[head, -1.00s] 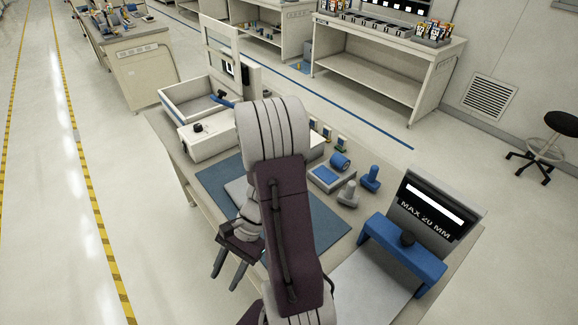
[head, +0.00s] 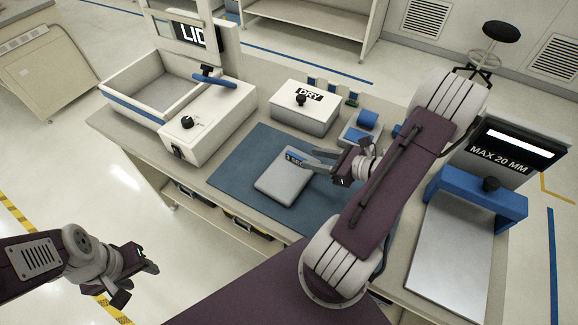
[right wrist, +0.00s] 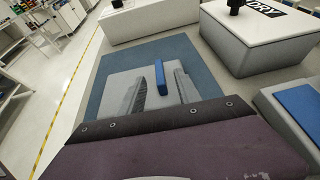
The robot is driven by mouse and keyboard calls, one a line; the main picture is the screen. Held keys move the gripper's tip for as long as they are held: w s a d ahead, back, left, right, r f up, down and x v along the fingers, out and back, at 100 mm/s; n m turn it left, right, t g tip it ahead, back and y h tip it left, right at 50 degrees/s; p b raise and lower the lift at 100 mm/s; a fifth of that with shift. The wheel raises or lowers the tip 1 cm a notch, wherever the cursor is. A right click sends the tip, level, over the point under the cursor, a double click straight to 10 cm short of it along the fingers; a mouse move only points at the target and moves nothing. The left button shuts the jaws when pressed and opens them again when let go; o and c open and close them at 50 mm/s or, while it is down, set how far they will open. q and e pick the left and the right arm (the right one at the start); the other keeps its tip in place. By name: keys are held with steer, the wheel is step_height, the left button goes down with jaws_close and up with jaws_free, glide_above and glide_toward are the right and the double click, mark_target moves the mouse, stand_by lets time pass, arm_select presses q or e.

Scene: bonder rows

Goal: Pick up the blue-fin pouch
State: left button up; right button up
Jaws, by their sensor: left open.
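The pouch (head: 283,188) is a flat, pale grey packet lying on a blue mat (head: 238,168). In the right wrist view the fin (right wrist: 161,77) stands up between my two fingers, with a gap on each side. My right gripper (head: 312,161) is open and empty, its fingertips near the fin and the pouch's far right corner. My left gripper (head: 135,278) is open and empty at lower left, away from the bench and over the floor.
A white DRY box (head: 305,112) stands behind the mat, with a blue-topped block (head: 360,132) to its right. A white sealer-like unit with a tray (head: 160,85) is at left. A blue-bridged MAX 20 MM gauge (head: 480,190) stands at right.

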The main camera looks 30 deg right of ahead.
mark_target(294, 155)
steer(key=shift+w+f, duration=0.1)
steer(key=shift+w, duration=0.15)
steer(key=x, duration=0.8)
steer(key=shift+w+a, duration=0.15)
steer(key=shift+a, duration=0.05)
jaws_close()
